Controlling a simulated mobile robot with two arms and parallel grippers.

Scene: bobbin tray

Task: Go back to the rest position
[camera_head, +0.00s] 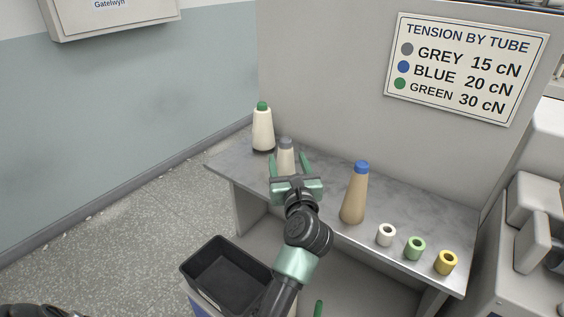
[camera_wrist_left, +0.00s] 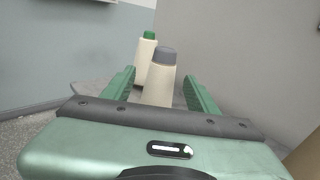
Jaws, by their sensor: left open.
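My left gripper (camera_head: 289,160) is open over the grey metal table (camera_head: 330,183). Its two green fingers stand on either side of a cream cone with a grey top (camera_head: 286,158), which stands upright. In the left wrist view this grey-topped cone (camera_wrist_left: 158,85) shows between the fingers, with visible gaps on both sides. The cone's lower part is hidden behind the gripper. A green piece at the bottom edge of the head view looks like a fingertip of my right gripper (camera_head: 319,308); its jaw state does not show.
A cream cone with a green top (camera_head: 262,130) stands at the table's far left corner. A tan cone with a blue top (camera_head: 355,195) stands right of my gripper. White (camera_head: 386,235), green (camera_head: 415,248) and yellow (camera_head: 445,262) tubes line the front right. A black bin (camera_head: 226,268) sits below.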

